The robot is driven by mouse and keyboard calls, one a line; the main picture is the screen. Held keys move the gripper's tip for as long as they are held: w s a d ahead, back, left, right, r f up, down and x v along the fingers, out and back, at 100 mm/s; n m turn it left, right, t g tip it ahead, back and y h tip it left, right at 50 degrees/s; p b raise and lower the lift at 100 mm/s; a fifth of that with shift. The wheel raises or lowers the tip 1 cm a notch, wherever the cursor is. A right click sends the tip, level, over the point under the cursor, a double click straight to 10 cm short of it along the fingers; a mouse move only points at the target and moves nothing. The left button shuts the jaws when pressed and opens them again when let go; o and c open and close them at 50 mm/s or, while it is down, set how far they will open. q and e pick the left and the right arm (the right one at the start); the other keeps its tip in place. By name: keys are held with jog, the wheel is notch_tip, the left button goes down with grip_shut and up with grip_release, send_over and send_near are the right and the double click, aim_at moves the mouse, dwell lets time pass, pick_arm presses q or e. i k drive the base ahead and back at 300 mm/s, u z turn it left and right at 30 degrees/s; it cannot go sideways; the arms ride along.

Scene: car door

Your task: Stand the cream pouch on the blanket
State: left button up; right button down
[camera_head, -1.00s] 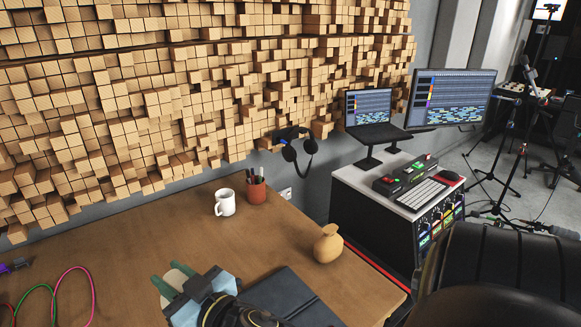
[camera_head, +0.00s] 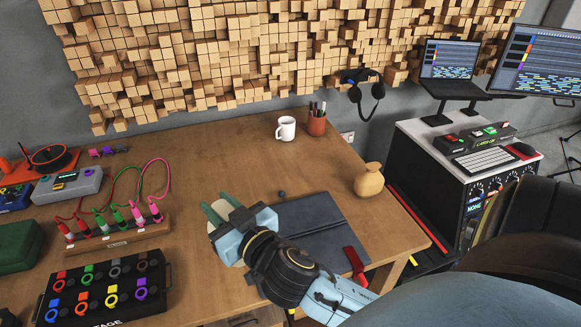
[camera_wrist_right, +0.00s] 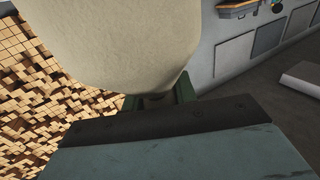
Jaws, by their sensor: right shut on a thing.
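The cream pouch (camera_wrist_right: 130,45) fills the top middle of the right wrist view, between green fingertips. My right gripper (camera_head: 222,211) is shut on it. In the head view only a small cream part of the pouch shows between the fingers, above the wooden table (camera_head: 215,165); the rest is hidden by my gripper. A dark grey flat, folded piece (camera_head: 325,222), which looks like the blanket, lies on the table to the right of my gripper, partly covered by my right arm. No pouch stands on its visible part. My left gripper is not in view.
A tan rounded pouch or jar (camera_head: 369,181) stands right of the dark piece. A white mug (camera_head: 286,130) and a brown pen cup (camera_head: 317,123) stand at the back. A rack with coloured cables (camera_head: 117,236) and a black case (camera_head: 105,286) lie left. A red object (camera_head: 354,262) lies near the front.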

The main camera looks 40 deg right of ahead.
aim_at(318, 252)
jog(key=u, duration=0.75)
jog(key=i, duration=0.95)
jog(key=z, duration=2.3)
